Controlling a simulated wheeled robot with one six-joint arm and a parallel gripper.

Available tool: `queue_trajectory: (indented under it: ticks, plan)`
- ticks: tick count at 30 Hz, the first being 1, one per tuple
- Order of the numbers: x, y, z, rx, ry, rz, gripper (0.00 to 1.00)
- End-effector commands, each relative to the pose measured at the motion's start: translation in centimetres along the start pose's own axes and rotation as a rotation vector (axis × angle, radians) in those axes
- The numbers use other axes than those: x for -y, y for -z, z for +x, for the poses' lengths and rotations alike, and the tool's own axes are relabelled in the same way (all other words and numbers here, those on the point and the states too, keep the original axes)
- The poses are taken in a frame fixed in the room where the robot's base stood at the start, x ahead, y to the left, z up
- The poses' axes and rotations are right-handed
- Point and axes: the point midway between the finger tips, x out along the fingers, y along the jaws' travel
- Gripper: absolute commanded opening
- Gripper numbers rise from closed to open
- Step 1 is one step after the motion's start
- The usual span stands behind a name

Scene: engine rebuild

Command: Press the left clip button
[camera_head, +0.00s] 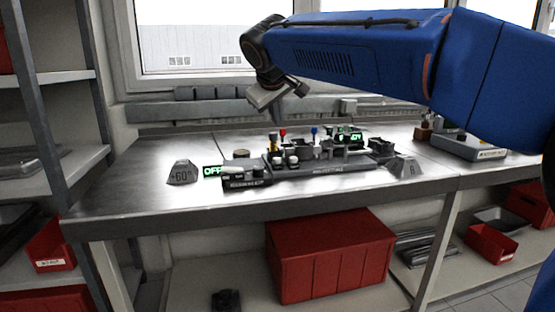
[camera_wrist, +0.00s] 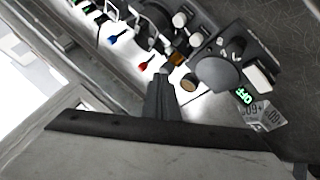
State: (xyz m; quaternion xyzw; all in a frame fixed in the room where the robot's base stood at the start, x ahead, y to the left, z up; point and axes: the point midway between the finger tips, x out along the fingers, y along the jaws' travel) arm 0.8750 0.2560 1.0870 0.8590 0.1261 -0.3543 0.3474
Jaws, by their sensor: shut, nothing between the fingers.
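The black fixture (camera_head: 328,169) stands on the steel bench with pins and pale round caps on it. Two pale caps (camera_head: 286,162) sit near its left end; they also show in the wrist view (camera_wrist: 180,19). I cannot tell which part is the left clip button. A red-topped pin (camera_wrist: 144,66) and a blue-topped pin (camera_wrist: 117,39) stand near the fixture. My gripper (camera_wrist: 163,76) is shut and empty, with its dark fingers pointing towards the bench.
A black control box (camera_head: 246,182) with a pale bar and a green OFF display (camera_head: 212,171) stands left of the fixture. A grey wedge (camera_head: 403,168) stands at right. The bench front is clear.

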Motion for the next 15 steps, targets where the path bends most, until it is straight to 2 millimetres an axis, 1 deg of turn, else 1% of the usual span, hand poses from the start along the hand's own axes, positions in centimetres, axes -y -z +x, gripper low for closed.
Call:
queue_trajectory:
  ticks: [5,15]
  plan:
    - [0.7,-0.8,1.0,0.002,0.0,-0.001,0.0]
    - [2.8,-2.9,3.8,0.002,0.0,-0.001,0.0]
